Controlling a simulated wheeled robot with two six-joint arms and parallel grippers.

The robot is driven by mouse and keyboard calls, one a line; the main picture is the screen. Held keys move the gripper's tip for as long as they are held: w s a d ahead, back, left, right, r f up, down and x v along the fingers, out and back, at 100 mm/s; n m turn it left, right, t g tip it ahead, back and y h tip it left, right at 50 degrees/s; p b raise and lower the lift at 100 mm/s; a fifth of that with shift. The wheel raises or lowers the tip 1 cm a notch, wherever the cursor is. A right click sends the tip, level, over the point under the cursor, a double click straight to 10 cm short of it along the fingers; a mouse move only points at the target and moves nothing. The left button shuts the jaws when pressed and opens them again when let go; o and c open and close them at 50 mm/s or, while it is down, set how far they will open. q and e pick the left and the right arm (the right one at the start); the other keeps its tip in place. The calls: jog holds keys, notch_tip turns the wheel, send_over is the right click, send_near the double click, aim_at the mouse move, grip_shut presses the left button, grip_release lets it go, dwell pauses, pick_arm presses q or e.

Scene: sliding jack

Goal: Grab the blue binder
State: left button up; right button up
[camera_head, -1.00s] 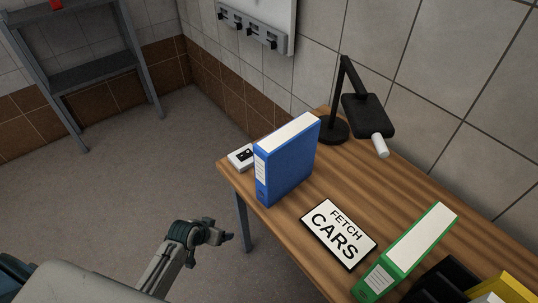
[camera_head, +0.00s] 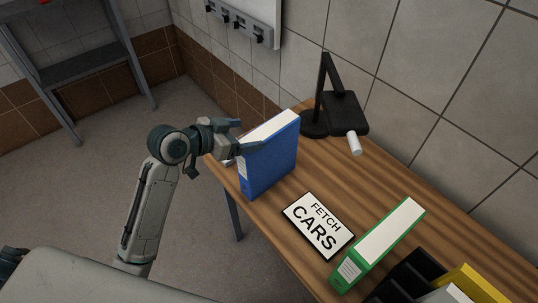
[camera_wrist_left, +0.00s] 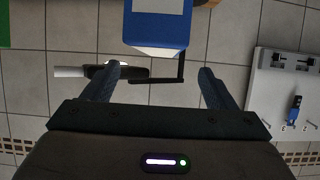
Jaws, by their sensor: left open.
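The blue binder (camera_head: 268,168) stands upright near the far left end of the wooden table (camera_head: 330,178). My left gripper (camera_head: 250,134) is open at the upper part of the binder's left end, its fingers reaching toward it. In the left wrist view, the binder (camera_wrist_left: 158,25) shows at top centre, in line with the gap between the two spread fingers (camera_wrist_left: 160,68). Nothing is held. I cannot tell whether a finger touches the binder. My right gripper is not in view.
A FETCH CARS sign (camera_head: 318,226) lies right of the binder. A green binder (camera_head: 378,245) and a black holder (camera_head: 410,275) are farther right. A black desk lamp (camera_head: 340,110) stands behind. A small white box is mostly hidden behind my gripper.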

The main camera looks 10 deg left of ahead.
aim_at(265, 131)
pick_arm(q)
jog(key=shift+x, duration=0.95)
jog(key=shift+w+d+p, duration=0.15)
jog(key=shift+w+p, duration=0.05)
jog(key=shift+p, duration=0.15)
jog(key=p+x, duration=0.2)
jog(key=x, duration=0.2)
jog(key=shift+d+f, duration=0.1)
jog(key=shift+f, duration=0.05)
jog(key=shift+w+d+f, duration=0.1)
jog(key=shift+f, duration=0.05)
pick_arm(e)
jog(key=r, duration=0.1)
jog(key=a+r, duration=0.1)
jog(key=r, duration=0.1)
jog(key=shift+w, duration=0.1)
pick_arm(q)
jog(key=shift+c, duration=1.3)
grip_shut()
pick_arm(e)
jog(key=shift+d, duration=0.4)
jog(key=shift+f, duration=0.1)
